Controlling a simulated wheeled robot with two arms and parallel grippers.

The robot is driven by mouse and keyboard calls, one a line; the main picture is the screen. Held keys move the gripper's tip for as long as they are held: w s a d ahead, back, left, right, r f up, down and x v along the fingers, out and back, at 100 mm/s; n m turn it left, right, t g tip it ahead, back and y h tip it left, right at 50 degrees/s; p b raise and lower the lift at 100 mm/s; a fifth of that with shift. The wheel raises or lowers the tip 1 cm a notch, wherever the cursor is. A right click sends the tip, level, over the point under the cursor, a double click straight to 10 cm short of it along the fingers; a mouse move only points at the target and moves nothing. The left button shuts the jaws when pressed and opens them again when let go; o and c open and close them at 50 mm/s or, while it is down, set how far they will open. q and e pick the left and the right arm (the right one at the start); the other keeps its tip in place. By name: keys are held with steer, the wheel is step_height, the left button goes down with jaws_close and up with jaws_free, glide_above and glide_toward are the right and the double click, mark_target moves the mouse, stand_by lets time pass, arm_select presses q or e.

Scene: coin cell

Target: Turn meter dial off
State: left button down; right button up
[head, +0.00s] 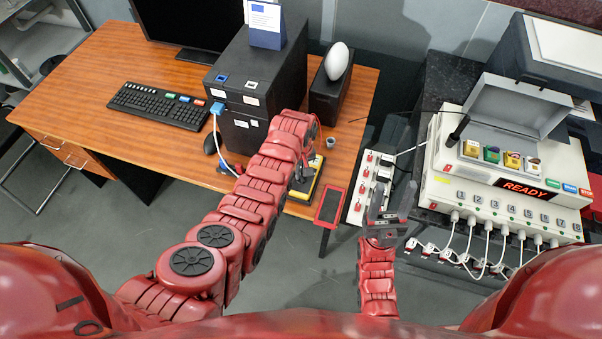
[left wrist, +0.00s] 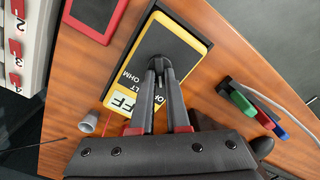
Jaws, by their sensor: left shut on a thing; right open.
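The meter (head: 317,184) lies on the right front part of the wooden desk, yellow with a dark face. In the left wrist view the meter (left wrist: 187,37) shows a yellow rim and labels partly reading OFF, VOLT and OHM. My left gripper (head: 303,182) is over the meter. In the left wrist view its fingertips (left wrist: 158,64) are shut on the black dial (left wrist: 155,45) at the face's middle. The fingers hide part of the face, and I cannot tell where the dial points. My right gripper (head: 386,222) is open and empty, right of the desk.
A red-framed dark panel (head: 329,206) lies beside the meter at the desk's edge. A small grey cup (head: 331,142) stands behind it. Colored clips (left wrist: 258,112) lie near the meter. A switch strip (head: 368,185) and a READY tester (head: 500,170) stand to the right.

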arm_select(q)
steer(key=shift+a+n, duration=0.1)
steer(key=shift+n, duration=0.4)
steer(key=shift+b, duration=0.3)
steer(key=c, duration=0.9)
jaws_free()
steer(key=shift+r, duration=0.1)
